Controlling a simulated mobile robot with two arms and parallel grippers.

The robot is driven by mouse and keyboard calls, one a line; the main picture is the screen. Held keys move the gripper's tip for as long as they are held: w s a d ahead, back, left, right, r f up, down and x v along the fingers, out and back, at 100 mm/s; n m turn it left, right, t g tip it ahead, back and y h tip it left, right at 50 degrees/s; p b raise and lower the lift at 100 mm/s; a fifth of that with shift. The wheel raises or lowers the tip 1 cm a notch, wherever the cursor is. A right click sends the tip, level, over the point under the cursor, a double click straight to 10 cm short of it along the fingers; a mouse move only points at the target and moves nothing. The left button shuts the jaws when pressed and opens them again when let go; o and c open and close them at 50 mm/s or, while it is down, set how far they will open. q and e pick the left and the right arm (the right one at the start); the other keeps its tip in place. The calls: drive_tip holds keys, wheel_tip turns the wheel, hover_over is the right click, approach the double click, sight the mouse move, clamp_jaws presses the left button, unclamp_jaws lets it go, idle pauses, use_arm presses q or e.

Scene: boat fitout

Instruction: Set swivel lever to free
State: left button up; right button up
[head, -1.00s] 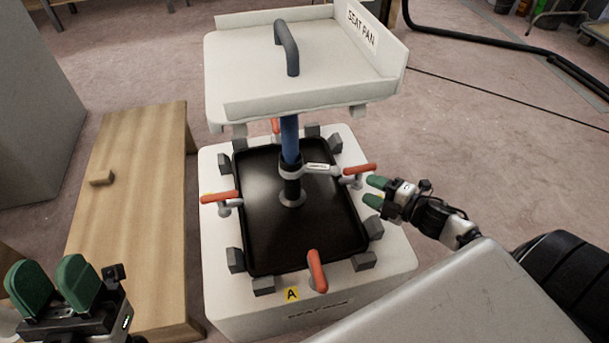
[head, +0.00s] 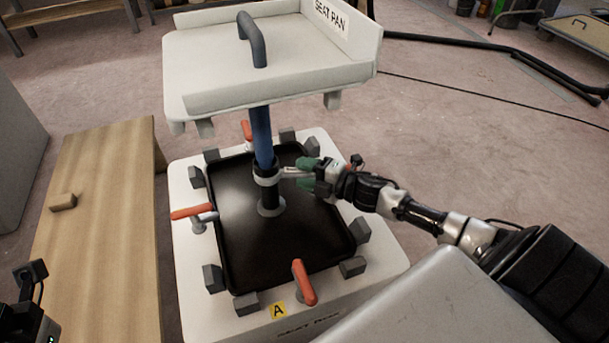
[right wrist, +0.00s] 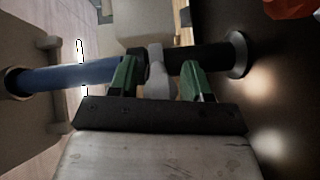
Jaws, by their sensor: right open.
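The swivel lever (head: 289,172) is a pale grey handle on the collar of the post, pointing right in the head view. In the right wrist view the lever (right wrist: 157,72) stands between my two green fingers, with a gap on each side. My right gripper (head: 306,174) is open around it. The post has a blue upper tube (head: 261,135) and a black lower part (head: 267,194), and carries the white seat pan (head: 215,75).
The post stands in a black tray (head: 235,232) on a white base (head: 185,245). Grey blocks and red-handled clamps (head: 304,282) surround the tray. A wooden bench (head: 110,210) with a small block (head: 63,202) stands at the left. Open floor lies at the right.

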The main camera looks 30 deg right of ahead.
drive_tip(key=shift+w, duration=0.1)
drive_tip(key=shift+c, duration=0.4)
clamp_jaws()
drive_tip(key=shift+a, duration=0.1)
